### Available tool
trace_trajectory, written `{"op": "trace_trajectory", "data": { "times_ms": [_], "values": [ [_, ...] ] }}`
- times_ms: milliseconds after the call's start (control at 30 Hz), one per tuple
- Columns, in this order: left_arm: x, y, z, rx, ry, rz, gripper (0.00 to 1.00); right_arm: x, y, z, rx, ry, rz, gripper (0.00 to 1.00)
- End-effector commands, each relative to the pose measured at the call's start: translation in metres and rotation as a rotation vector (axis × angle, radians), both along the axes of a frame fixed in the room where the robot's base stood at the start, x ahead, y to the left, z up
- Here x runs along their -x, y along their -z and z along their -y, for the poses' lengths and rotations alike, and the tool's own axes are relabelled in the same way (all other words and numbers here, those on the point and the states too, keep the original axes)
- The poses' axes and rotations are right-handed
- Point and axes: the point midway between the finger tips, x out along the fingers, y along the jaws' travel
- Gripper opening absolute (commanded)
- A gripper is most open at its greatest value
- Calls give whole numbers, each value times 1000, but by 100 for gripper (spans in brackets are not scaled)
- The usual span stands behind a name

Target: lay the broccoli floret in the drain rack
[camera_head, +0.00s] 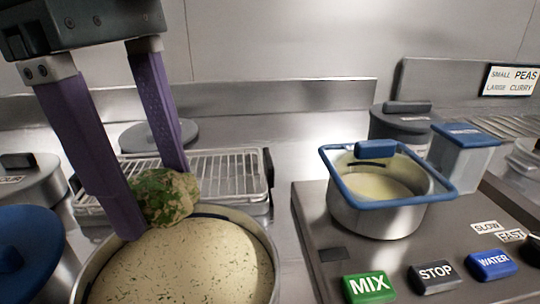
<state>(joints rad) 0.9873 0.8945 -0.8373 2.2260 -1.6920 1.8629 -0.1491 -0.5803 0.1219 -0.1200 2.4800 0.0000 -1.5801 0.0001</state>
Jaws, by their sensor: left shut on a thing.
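The broccoli floret (163,197) is green and coated in pale, speckled batter. My left gripper (152,205) has two purple fingers and is shut on the floret, holding it over the back part of a wide bowl of speckled batter (195,265). I cannot tell whether the floret touches the batter. The drain rack (232,172) is a wire grid on a metal tray behind the bowl; its left part is hidden by the fingers and floret. The visible part of the grid is empty. My right gripper is not in view.
A mixer base with a blue-rimmed steel pot (385,213) stands at the right, with MIX (369,287), STOP (434,276) and WATER (491,264) buttons in front. Lidded containers (466,150) stand behind it. A blue lid (25,255) is at the left edge.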

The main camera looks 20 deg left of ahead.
Motion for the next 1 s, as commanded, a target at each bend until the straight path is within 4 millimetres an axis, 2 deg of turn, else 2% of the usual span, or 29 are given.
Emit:
{"op": "trace_trajectory", "data": {
  "times_ms": [267, 367, 433, 567, 700, 800, 1000],
  "values": [
    [-6, -1, -1, 0, -34, -1, 34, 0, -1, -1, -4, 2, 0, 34],
    [-24, -2, -6, 1, -133, -1, 34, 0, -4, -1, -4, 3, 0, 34],
    [-44, -2, -14, 2, -245, -1, 34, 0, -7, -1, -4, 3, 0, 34],
    [-86, 0, -39, 0, -504, -3, 34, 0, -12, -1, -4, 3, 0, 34],
    [-122, 8, -76, 0, -781, -3, 34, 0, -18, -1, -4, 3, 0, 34],
    [-138, 14, -103, -1, -950, -1, 34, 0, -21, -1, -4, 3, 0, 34],
    [-152, 25, -139, -1, -1156, 0, 34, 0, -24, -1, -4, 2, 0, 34]
  ]
}}
